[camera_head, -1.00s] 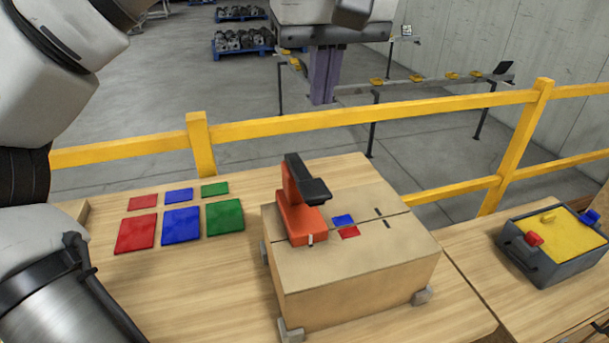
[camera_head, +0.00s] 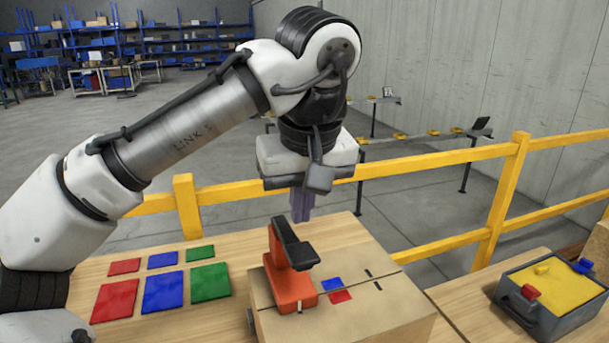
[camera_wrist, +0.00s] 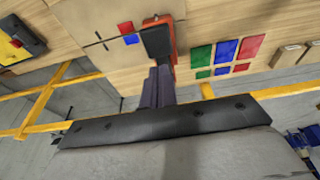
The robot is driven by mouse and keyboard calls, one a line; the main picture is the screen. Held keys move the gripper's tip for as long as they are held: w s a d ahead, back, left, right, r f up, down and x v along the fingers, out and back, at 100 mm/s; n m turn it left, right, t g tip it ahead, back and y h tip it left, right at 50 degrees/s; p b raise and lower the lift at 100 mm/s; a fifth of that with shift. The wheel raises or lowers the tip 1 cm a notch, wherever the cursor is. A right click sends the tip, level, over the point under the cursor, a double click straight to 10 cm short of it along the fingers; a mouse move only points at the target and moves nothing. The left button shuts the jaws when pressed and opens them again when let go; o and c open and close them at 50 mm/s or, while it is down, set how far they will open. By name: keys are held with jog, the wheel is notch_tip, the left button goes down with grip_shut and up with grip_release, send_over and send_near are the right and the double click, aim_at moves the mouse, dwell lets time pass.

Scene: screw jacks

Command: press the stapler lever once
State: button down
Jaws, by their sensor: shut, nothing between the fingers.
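The stapler (camera_head: 287,276) stands on a cardboard box (camera_head: 385,320). It has an orange-red body and a dark lever (camera_head: 295,245) on top, which is raised at an angle. My gripper (camera_head: 301,212) points down just above and behind the lever, with its purple-grey fingers together and empty. In the wrist view the fingers (camera_wrist: 157,88) reach toward the dark lever (camera_wrist: 157,42), with the red stapler body (camera_wrist: 173,52) partly hidden beyond it. I cannot tell whether the fingertips touch the lever.
Red, blue and green pads (camera_head: 163,292) lie on the table left of the box. Small blue and red patches (camera_head: 335,289) lie beside the stapler. A dark tray with a yellow surface (camera_head: 556,293) stands at right. A yellow railing (camera_head: 440,163) runs behind the table.

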aim_at(306, 265)
jog(key=shift+s+f+p, duration=0.15)
jog(key=shift+f+p, duration=0.2)
jog(key=shift+f, duration=2)
jog(key=f+t+b, duration=0.1)
jog(key=b, duration=0.1)
jog(key=s+f+t+b, duration=0.1)
jog(key=f+b, duration=0.1)
jog(key=b, duration=0.1)
jog(key=f+t+y+b, duration=0.1)
jog(key=f+b, duration=0.1)
jog(key=shift+s+d+f, duration=0.15)
jog(key=shift+s+d, duration=0.1)
jog(key=shift+s+f+t+b, duration=0.1)
jog(key=shift+f+t+b, duration=0.2)
jog(key=shift+f+b, duration=0.3)
jog(key=shift+r, duration=0.15)
